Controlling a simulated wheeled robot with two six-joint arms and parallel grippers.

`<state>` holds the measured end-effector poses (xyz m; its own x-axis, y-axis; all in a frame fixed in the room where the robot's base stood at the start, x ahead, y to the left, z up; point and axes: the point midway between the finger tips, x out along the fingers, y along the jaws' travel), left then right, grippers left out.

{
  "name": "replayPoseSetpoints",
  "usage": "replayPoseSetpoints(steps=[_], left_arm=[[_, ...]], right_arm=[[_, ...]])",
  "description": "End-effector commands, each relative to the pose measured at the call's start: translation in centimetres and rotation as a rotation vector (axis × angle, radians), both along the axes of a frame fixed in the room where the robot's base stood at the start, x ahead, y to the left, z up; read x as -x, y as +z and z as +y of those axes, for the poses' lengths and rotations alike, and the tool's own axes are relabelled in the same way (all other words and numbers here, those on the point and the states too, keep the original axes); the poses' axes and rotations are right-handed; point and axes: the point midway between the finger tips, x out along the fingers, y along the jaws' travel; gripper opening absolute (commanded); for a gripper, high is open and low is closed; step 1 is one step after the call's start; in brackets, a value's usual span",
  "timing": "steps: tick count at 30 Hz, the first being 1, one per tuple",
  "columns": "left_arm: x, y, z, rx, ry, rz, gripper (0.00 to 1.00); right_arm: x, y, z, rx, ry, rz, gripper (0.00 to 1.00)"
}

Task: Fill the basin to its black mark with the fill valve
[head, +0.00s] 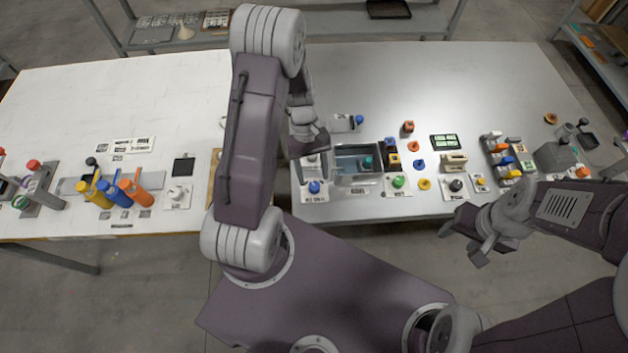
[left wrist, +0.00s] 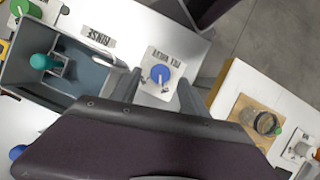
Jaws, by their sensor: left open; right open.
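The fill valve, a blue knob (head: 314,187) on a white labelled plate, stands at the front of the grey table. In the left wrist view the knob (left wrist: 161,72) shows between the two fingers of my left gripper (left wrist: 160,80), apart from both. My left gripper (head: 311,148) is open and empty, above and behind the valve. The basin (head: 357,181), a grey box with a teal piece inside, stands just right of the valve; it also shows in the left wrist view (left wrist: 88,76). I cannot make out its black mark or water level. My right gripper (head: 463,243) is open and empty off the front edge.
A green knob (head: 398,182) and a dark knob (head: 456,185) stand right of the basin. Orange, blue and yellow bottles (head: 133,190) stand on the white table at left. The rear grey table is largely clear.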

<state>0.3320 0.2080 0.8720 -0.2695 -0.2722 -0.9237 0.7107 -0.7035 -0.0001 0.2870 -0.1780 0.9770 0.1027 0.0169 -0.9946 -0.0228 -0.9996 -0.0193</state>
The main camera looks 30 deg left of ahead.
Motion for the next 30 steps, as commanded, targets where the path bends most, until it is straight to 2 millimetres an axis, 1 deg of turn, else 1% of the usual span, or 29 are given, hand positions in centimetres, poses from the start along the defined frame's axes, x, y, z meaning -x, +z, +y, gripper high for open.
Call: replayPoseSetpoints(steps=[1, 3, 6, 9, 12, 30], left_arm=[[-0.5, 1.1, 0.4, -0.002, 0.002, -0.007, 0.52], [-0.9, 2.5, 0.8, -0.001, 0.000, -0.006, 0.52], [-1.3, 4.0, 1.2, -0.001, 0.001, -0.003, 0.52], [-1.5, 4.9, 1.5, -0.001, 0.000, -0.002, 0.52], [-1.5, 5.2, 1.5, -0.001, 0.000, 0.001, 0.52], [-1.5, 5.1, 1.5, 0.000, 0.000, 0.000, 0.52]], right_arm=[[0.0, 0.1, 0.0, 0.000, 0.000, 0.000, 0.52], [0.0, 0.1, 0.0, 0.000, 0.000, 0.000, 0.52], [0.0, 0.1, 0.0, 0.000, 0.000, 0.000, 0.52], [0.0, 0.2, 0.0, 0.000, 0.000, 0.000, 0.52], [0.0, 0.2, 0.0, 0.000, 0.000, 0.000, 0.52], [0.0, 0.2, 0.0, 0.000, 0.000, 0.000, 0.52]])
